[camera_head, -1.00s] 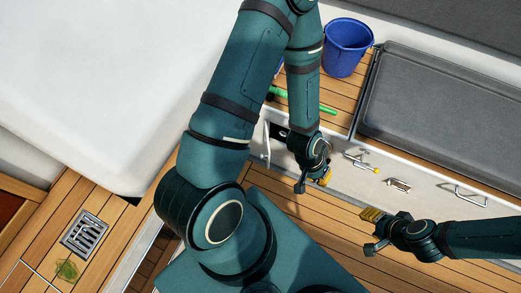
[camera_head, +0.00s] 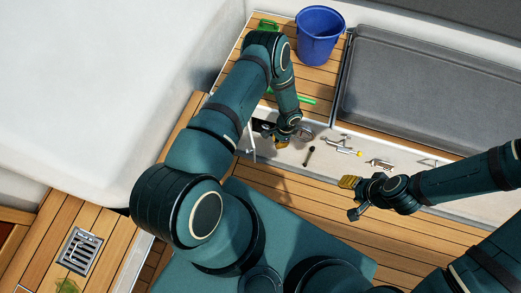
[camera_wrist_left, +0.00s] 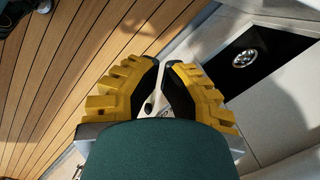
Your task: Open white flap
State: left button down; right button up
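A narrow white piece (camera_head: 251,142), which looks like the white flap seen edge-on, stands out from the white locker front. It is left of a dark recess (camera_head: 264,127). In the left wrist view the black recess (camera_wrist_left: 258,57) holds a round chrome fitting (camera_wrist_left: 244,58). My left gripper (camera_head: 283,145) is at the locker front, just right of the recess. Its yellow fingers (camera_wrist_left: 161,65) are close together at the tips, with a small gap. A small pale piece shows between them; I cannot tell whether they grip it. My right gripper (camera_head: 347,183) hangs apart from the locker front, its finger gap unclear.
The locker front carries a small dark piece (camera_head: 309,155), a yellow-tipped metal fitting (camera_head: 341,147) and a metal latch (camera_head: 380,163). A blue bucket (camera_head: 320,35) and green items stand on the wooden bench above. A grey cushion (camera_head: 425,85) lies right. A floor drain (camera_head: 80,250) is lower left.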

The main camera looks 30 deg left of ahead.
pick_arm(q)
jog(key=s+a+f+b, duration=0.1)
jog(key=a+f, duration=0.2)
jog(key=f, duration=0.2)
jog(key=s+a+f+m+y+b, duration=0.1)
jog(key=s+a+f, duration=0.1)
jog(key=f, duration=0.4)
jog(key=shift+s+a+b, duration=0.15)
jog(key=shift+a+b, duration=0.2)
jog(key=shift+a, duration=0.55)
jog(key=shift+f, duration=0.1)
